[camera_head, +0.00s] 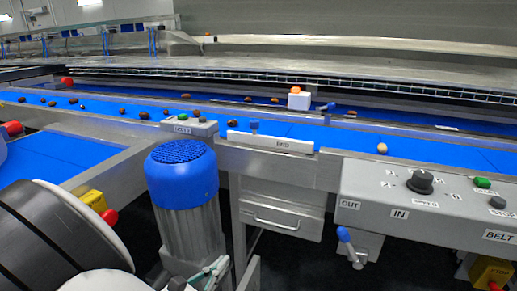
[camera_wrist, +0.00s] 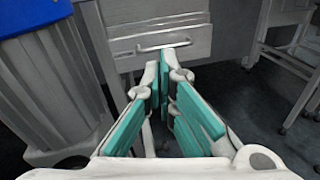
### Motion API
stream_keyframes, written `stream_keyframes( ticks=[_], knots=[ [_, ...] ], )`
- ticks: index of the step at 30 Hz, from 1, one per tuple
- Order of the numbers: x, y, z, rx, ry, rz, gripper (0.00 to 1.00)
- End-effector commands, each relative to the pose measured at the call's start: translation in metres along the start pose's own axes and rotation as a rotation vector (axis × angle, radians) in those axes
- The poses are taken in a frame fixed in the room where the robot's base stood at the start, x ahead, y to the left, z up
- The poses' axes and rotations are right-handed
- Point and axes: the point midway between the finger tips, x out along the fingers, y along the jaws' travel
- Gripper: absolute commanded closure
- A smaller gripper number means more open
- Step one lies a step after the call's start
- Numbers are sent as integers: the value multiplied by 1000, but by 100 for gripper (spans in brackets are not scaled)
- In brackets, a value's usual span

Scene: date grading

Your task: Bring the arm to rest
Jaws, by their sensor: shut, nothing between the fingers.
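My gripper (camera_wrist: 164,72) shows in the wrist view with its white fingers and teal pads. The fingertips meet and hold nothing. It points toward a grey drawer (camera_wrist: 160,42) with a bar handle, under the conveyor frame. In the head view, part of my gripper (camera_head: 212,270) shows low in the picture, just in front of the grey motor (camera_head: 188,235) with its blue cap. My arm fills the lower left corner there. The motor also stands on the left in the wrist view (camera_wrist: 45,90).
A blue belt (camera_head: 340,139) carries several brown dates and one pale round piece (camera_head: 382,148). A grey control box (camera_head: 430,195) with a knob is at right. A blue-handled lever (camera_head: 348,240) hangs below it.

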Motion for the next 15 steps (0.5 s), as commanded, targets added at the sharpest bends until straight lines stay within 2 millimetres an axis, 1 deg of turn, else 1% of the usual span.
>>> stream_keyframes(
  ticks=[1,5,8,11,12,14,15],
  knots=[
    [7,-6,9,23,9,-37,100],
    [25,-25,32,89,35,-146,100],
    [40,-46,54,156,60,-253,100],
    [57,-77,81,249,92,-395,100],
    [63,-92,93,293,107,-459,100],
    [70,-115,109,359,129,-554,100],
    [73,-130,118,403,143,-616,100]
  ],
)
